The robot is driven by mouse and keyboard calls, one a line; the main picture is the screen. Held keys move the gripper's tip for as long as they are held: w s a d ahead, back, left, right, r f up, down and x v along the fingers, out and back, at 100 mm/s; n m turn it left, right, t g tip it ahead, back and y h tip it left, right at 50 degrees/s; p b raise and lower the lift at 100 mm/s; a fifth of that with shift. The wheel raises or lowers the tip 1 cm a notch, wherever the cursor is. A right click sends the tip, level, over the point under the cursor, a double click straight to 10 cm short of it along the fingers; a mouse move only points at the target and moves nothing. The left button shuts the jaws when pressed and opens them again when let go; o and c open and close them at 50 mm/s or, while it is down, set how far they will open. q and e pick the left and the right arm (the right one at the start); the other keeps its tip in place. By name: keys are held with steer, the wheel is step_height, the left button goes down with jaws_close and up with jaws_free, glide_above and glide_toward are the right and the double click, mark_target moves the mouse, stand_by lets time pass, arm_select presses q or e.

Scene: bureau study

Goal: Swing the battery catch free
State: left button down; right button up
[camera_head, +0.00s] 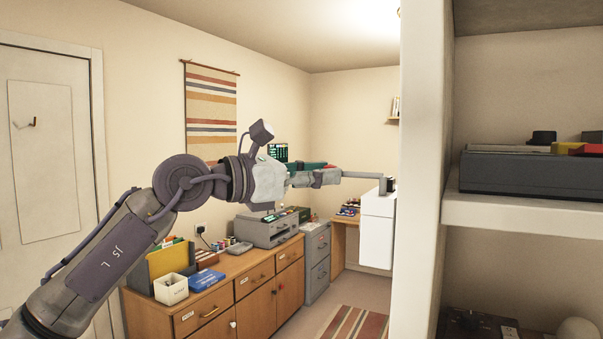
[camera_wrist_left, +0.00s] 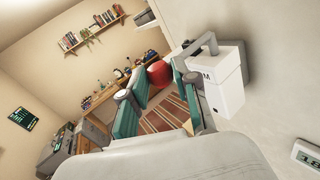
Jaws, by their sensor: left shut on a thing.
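The battery catch (camera_head: 363,175) is a grey bent bar at the top of a white box (camera_head: 377,232) on the side of the white wall. In the left wrist view the catch (camera_wrist_left: 206,43) arches over the white box (camera_wrist_left: 223,92), which is marked M. My left gripper (camera_head: 328,177) reaches in from the left and is shut on the free end of the catch. In the left wrist view its teal-padded fingers (camera_wrist_left: 166,66) stand beside the box. The exact contact is partly hidden by the fingers. My right gripper is not in view.
A wooden sideboard (camera_head: 258,298) with a printer (camera_head: 266,230) and boxes stands below my left arm. A grey filing cabinet (camera_head: 316,262) is beyond it. The white wall edge (camera_head: 420,170) is close on the right, with a shelf (camera_head: 520,213). A red rounded thing (camera_wrist_left: 158,73) shows between the fingers.

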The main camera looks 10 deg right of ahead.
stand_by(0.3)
arm_select(q)
steer(key=c, duration=0.9)
jaws_free()
steer(key=shift+o, duration=0.2)
steer(key=shift+a, duration=0.1)
steer(key=v, duration=1.2)
